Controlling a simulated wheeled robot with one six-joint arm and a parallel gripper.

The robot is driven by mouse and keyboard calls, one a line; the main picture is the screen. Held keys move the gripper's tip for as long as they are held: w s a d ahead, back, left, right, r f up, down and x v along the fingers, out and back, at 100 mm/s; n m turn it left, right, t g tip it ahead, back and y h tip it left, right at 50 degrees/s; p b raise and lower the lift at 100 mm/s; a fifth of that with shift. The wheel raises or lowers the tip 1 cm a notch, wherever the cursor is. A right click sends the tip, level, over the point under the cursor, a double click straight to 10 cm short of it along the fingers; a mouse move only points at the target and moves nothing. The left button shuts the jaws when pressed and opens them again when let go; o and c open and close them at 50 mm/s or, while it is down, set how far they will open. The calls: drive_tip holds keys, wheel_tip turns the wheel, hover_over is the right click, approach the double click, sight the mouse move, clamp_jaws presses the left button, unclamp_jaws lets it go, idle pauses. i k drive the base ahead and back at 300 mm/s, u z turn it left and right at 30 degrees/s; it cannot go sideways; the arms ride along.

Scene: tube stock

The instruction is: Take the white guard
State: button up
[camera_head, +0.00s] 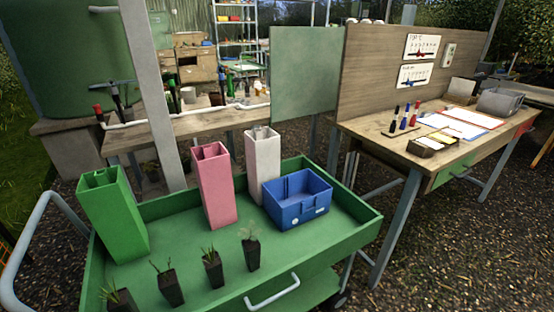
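The white guard (262,168) is a tall, square, open-topped tube. It stands upright at the back of the green cart tray (345,226). A pink guard (214,187) stands to its left, and a green guard (113,216) stands further left. A blue crate (297,201) sits close to its right and hides part of its lower right side. My gripper is not in view.
Several small dark pots with seedlings (213,269) stand along the tray's front. A wooden desk (455,150) with pens and papers is at right. A bench with a white pipe (190,117) and a grey post (152,90) stand behind the cart.

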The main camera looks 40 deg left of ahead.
sight(262, 144)
drive_tip(key=u, duration=0.3)
drive_tip(key=i, duration=0.85)
drive_tip(key=u, duration=0.6)
